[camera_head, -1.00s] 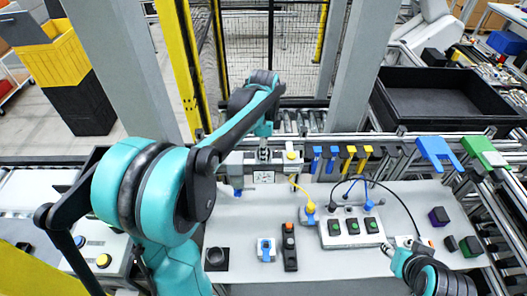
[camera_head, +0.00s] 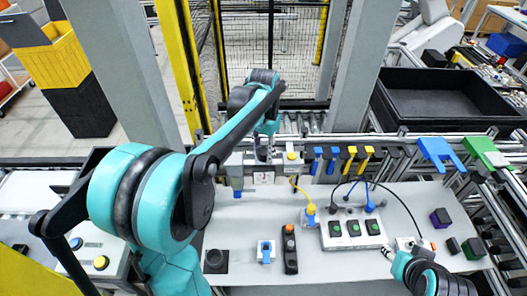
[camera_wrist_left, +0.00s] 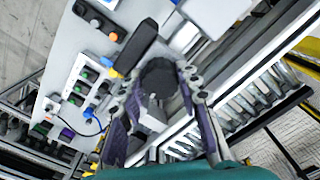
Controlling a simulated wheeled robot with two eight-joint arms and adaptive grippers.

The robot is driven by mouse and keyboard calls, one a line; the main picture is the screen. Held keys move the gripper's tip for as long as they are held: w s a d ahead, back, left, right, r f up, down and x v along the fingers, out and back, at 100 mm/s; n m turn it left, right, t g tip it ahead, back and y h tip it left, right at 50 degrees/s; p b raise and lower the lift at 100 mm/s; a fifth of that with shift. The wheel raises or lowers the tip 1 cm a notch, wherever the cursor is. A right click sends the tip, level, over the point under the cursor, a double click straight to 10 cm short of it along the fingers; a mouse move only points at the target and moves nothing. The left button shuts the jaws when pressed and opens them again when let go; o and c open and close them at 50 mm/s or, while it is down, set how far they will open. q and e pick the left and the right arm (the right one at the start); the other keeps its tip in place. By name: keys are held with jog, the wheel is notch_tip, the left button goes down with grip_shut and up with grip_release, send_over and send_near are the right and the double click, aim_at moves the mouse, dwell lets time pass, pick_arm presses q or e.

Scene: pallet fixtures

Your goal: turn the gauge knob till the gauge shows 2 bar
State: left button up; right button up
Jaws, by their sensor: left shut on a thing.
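The gauge knob (camera_wrist_left: 158,78) is a dark, many-sided knob seen in the left wrist view between the fingers of my left gripper (camera_wrist_left: 166,88), which is shut on it. In the head view my left gripper (camera_head: 263,152) reaches down to the grey fixture (camera_head: 235,166) at the back of the table. The gripper and arm hide the knob there.
A grey panel (camera_head: 353,243) with several green-marked switches stands mid-table, with cables and a blue plug (camera_head: 370,206). Coloured clips line the rail behind.

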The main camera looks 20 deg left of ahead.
aim_at(264, 151)
pick_arm(q)
jog(key=shift+n, duration=2.3)
jog(key=o, duration=1.2)
jog(key=shift+c, duration=0.2)
notch_tip(264, 151, up, 12)
